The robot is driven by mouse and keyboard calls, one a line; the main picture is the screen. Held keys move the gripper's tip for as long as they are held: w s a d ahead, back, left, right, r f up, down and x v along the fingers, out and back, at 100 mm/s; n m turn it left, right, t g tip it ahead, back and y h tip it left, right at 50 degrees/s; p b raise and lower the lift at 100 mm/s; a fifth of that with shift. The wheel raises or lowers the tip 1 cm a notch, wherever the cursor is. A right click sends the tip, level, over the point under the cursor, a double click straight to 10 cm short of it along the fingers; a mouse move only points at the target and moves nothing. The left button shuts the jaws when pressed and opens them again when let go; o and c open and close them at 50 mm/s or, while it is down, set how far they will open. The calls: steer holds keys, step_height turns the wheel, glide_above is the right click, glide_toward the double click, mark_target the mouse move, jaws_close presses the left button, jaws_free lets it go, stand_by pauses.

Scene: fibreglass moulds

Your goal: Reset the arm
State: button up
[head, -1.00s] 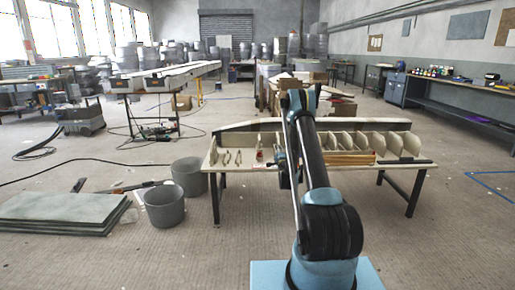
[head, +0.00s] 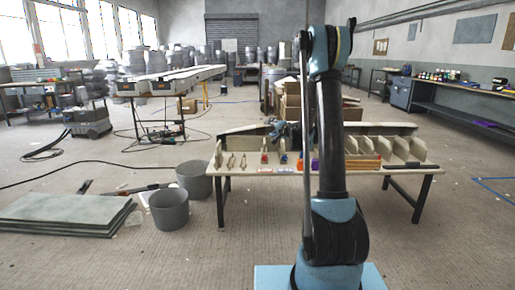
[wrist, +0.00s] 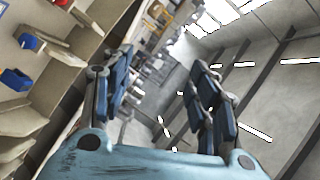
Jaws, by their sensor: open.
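My arm stands nearly upright in the head view, in front of the table. My gripper (head: 279,130) is partly visible, small and dark, to the left of the arm above the table's back part. In the wrist view my gripper (wrist: 160,90) shows two blue finger pads spread apart with nothing between them. The wrist view is tilted, looking past the mould's compartments toward the far room and windows.
The table (head: 432,169) carries a pale mould with upright dividers (head: 400,149). A red item (head: 264,157), a blue item (head: 283,158) and a purple item (head: 314,164) sit among them. Two grey buckets (head: 169,211) and stacked slabs (head: 60,214) lie on the floor at left.

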steer(key=s+r+n+g, duration=0.3)
steer(key=s+n+g, duration=0.3)
steer(key=s, duration=2.2)
steer(key=s+d+f+g+h, duration=0.2)
steer(key=s+d+f, duration=0.1)
steer(key=s, duration=0.8)
steer(key=s+d+f+n+g+h, duration=0.1)
steer(key=s+d+f, duration=0.3)
steer(key=s, duration=0.8)
steer(key=s+d+f+n+g+h, duration=0.1)
steer(key=s+d+f+g+h, duration=0.2)
steer(key=s, duration=0.8)
step_height(320, 180, down, 3)
steer(key=shift+s+d+r+h, duration=0.1)
steer(key=shift+s+d+h, duration=0.1)
steer(key=shift+d+h, duration=0.35)
